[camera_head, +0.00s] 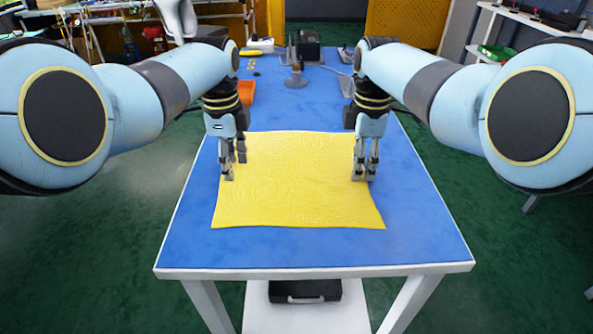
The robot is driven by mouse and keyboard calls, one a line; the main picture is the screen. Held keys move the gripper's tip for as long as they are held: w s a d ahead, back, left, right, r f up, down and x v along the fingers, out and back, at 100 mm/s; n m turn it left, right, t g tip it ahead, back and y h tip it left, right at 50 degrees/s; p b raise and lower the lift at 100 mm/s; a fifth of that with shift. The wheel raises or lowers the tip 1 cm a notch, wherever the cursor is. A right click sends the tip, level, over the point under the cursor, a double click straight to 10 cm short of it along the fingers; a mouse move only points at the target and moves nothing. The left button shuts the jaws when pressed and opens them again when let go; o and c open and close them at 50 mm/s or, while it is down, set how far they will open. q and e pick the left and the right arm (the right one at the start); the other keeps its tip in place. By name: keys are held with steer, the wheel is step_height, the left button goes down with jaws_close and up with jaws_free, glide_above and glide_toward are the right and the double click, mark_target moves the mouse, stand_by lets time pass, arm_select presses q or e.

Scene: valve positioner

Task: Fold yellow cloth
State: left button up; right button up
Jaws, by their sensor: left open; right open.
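A yellow cloth (295,185) lies spread out flat on the blue table top, with its near edge a little way back from the table's front edge. My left gripper (234,172) points down over the cloth's left edge, open and empty. My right gripper (364,175) points down over the cloth's right edge, open. Whether the fingertips touch the cloth cannot be told. The fingers hide small parts of the cloth's side edges.
The blue table (420,225) is clear around the cloth. Towards the back stand an orange bin (246,92), a grey stand-like object (296,75) and a black device (307,45). A black case (305,291) lies on the shelf below.

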arm_select(q)
steer(key=shift+f, duration=0.2)
arm_select(e)
steer(key=shift+f, duration=0.2)
arm_select(q)
steer(key=shift+s+r, duration=0.1)
steer(key=shift+c, duration=1.2)
arm_select(e)
steer(key=shift+s+r, duration=0.1)
steer(key=shift+c, duration=1.2)
arm_select(q)
jaws_close()
arm_select(e)
steer(key=shift+s, duration=0.1)
jaws_close()
arm_select(q)
steer(key=shift+s, duration=0.1)
arm_select(e)
steer(key=shift+f, duration=0.2)
